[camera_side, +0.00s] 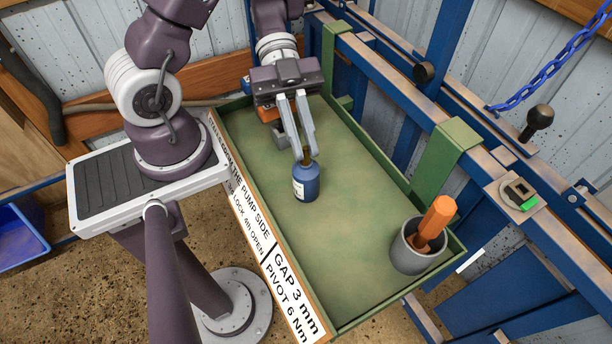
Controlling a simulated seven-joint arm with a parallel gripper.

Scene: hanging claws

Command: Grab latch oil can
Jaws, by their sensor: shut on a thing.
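The oil can (306,183) is a small blue bottle with a pale label and a dark, narrow neck. It stands upright on the green floor of the tray, left of the middle. My gripper (303,155) reaches down from the back of the tray, its two grey fingers shut on the neck of the can. The can's base appears to rest on the tray floor, though a small gap cannot be ruled out. The latch is not clearly identifiable in this view.
The green tray (325,245) has low walls and a lettered front-left edge. A grey cup (408,258) holding an orange handle (438,216) stands at its right end. An orange-and-grey object (268,115) lies behind my fingers. Blue rails (400,95) run along the right; a blue chain (545,88) hangs above.

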